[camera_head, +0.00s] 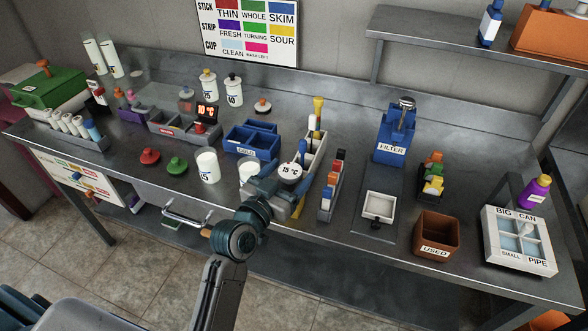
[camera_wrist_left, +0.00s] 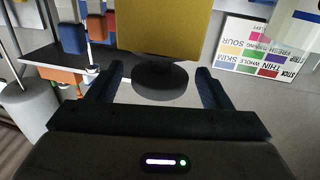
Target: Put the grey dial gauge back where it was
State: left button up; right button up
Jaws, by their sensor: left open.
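A round dial (camera_head: 290,171) with a pale face reading 15 °C shows at the front of the rack in the head view; I take it to be the dial gauge. My left gripper (camera_head: 281,184) is right beside it. In the left wrist view my left gripper (camera_wrist_left: 158,92) is open, its fingers apart. A dark round piece (camera_wrist_left: 160,80) with a yellow block above it shows just beyond and between the fingertips; I cannot tell whether it is the gauge. My arm hides part of the rack. My right gripper is not in view.
A white rack (camera_head: 312,151) with upright tools stands close behind the gripper. White cups (camera_head: 207,166), a blue bin (camera_head: 251,140) and a narrow grey holder (camera_head: 332,187) stand around it. Further right are the blue filter box (camera_head: 393,140), a white tray (camera_head: 380,206) and a brown used bin (camera_head: 436,234).

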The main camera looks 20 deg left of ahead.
pick_arm(q)
jog(key=b+v, duration=0.1)
jog(key=v, duration=0.8)
jog(key=shift+b, duration=0.35)
